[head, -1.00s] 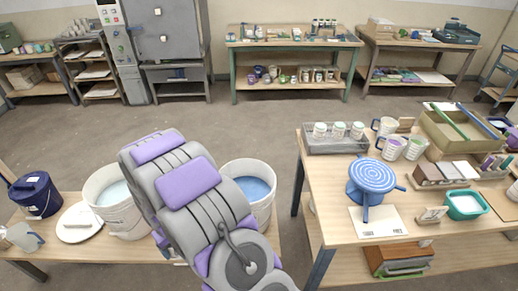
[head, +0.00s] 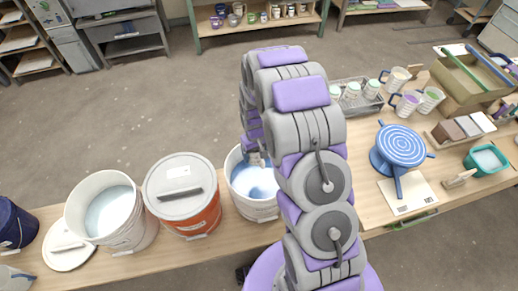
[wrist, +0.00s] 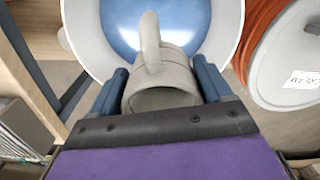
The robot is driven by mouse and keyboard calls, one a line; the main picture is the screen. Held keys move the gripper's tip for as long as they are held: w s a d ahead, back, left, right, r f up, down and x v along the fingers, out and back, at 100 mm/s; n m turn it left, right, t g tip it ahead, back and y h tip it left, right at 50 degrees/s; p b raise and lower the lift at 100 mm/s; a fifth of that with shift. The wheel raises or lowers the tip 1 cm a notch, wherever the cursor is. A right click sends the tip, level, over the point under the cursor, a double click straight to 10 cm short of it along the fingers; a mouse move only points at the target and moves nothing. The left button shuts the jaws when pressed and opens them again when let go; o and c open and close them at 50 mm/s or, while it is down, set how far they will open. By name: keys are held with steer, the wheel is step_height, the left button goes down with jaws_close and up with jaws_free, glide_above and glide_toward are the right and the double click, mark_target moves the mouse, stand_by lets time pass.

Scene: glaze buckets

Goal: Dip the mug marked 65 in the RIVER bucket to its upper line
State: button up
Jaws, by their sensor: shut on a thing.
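A grey mug (wrist: 161,84) with a handle shows in the wrist view. My gripper (wrist: 161,92), with blue fingers on both sides, is shut on it. The mug is over the blue glaze of an open white bucket (wrist: 82,35); I cannot tell whether it touches the glaze. In the head view this bucket (head: 250,207) stands mostly behind my arm, with my gripper (head: 257,161) at its mouth. The mug's number and line are not visible.
Left of it stand a lidded orange bucket (head: 202,217), a white bucket (head: 134,235) with pale glaze, and a dark blue bucket (head: 14,226). A white disc (head: 70,258) lies between the last two. The right table holds a blue banding wheel (head: 401,145), mugs (head: 431,101) and boxes.

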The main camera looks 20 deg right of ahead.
steer(key=shift+w+d+f, duration=0.1)
steer(key=shift+f, duration=0.35)
steer(key=shift+w+d+f+b, duration=0.1)
steer(key=shift+d+f+b, duration=0.15)
steer(key=shift+f, duration=0.3)
steer(key=shift+d+f+b, duration=0.2)
steer(key=shift+f+b, duration=0.05)
steer(key=shift+f, duration=0.25)
steer(key=shift+d, duration=0.4)
steer(key=shift+s+a+f, duration=0.2)
steer(key=shift+a+f, duration=0.05)
steer(key=shift+a, duration=0.15)
steer(key=shift+a+f, duration=0.25)
steer(key=shift+f, duration=0.2)
steer(key=shift+a+f, duration=0.2)
steer(key=shift+f, duration=0.25)
steer(key=shift+d+f, duration=0.55)
steer(key=shift+f, duration=0.3)
step_height(320, 180, down, 8)
steer(key=b, duration=0.1)
steer(key=shift+a, duration=0.3)
